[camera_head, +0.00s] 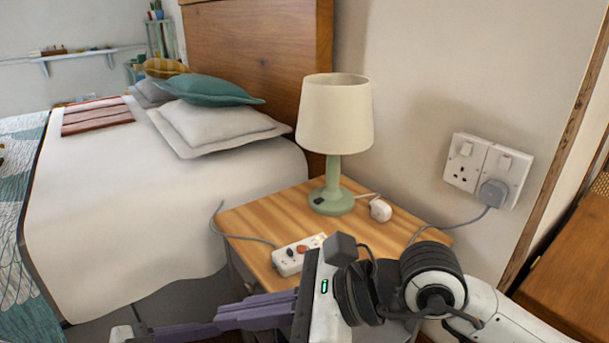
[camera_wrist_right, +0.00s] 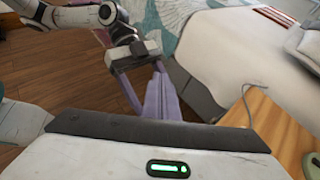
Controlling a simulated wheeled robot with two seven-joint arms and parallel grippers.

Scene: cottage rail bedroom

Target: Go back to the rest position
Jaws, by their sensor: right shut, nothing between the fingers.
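My right gripper (camera_head: 222,316) reaches in from the lower right of the head view, in front of the bedside table. Its purple fingers point left, are shut and hold nothing. They also show in the right wrist view (camera_wrist_right: 163,85). My left gripper (camera_wrist_right: 143,95) is in the upper middle of the right wrist view. Its purple fingers are spread and look empty, close to the right fingers; whether they touch I cannot tell. Only a small part of it shows at the bottom edge of the head view.
The wooden bedside table (camera_head: 262,222) carries a green lamp (camera_head: 335,120), a white power strip (camera_head: 298,254) and a white plug (camera_head: 380,210). A wall socket (camera_head: 488,170) has a grey plug in it. The bed (camera_head: 110,200) stands left. Open floor (camera_wrist_right: 30,140) shows in the wrist view.

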